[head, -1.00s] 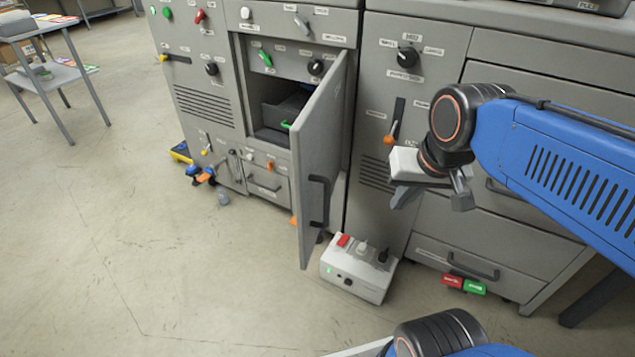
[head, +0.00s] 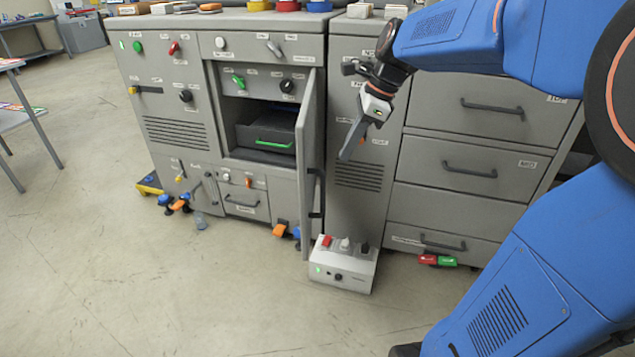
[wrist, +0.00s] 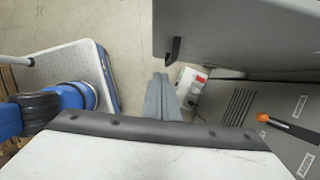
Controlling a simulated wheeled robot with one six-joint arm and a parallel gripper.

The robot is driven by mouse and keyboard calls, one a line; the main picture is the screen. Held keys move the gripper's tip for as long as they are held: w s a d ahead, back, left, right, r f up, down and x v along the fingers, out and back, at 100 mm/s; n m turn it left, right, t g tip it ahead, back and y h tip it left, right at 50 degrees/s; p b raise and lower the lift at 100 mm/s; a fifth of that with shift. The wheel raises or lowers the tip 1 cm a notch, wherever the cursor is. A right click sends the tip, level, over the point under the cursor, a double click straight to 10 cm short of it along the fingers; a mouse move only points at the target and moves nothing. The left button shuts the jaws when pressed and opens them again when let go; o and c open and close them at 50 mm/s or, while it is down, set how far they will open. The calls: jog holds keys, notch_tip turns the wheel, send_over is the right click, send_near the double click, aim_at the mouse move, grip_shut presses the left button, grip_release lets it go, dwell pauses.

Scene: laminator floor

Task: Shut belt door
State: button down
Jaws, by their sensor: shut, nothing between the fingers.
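The belt door (head: 311,165) is a grey panel standing open, seen nearly edge-on in the head view, hinged on the right of an open compartment (head: 258,115). A dark bar handle (head: 317,190) is on its outer, right-hand face. In the wrist view the door (wrist: 240,28) fills the upper right, with its dark handle (wrist: 173,50) at its lower left. My gripper (head: 351,142) is shut and empty, to the right of the door and in front of the cabinet. It points downward. In the wrist view its fingers (wrist: 162,98) show together, apart from the door handle.
A white switch box (head: 343,266) stands on the floor below the door. Red and green blocks (head: 437,260) lie by the right-hand drawers. A dark tray with a green handle (head: 272,143) sits inside the compartment.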

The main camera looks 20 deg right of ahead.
aim_at(324, 179)
jog(key=x, duration=0.3)
jog(key=a+x, duration=0.1)
jog(key=x, duration=0.6)
jog(key=shift+w+a, duration=0.35)
jog(key=shift+a, duration=0.05)
jog(key=shift+w+a, duration=0.2)
jog(key=shift+a, duration=0.25)
jog(key=shift+w+a, duration=0.2)
jog(key=shift+a, duration=0.3)
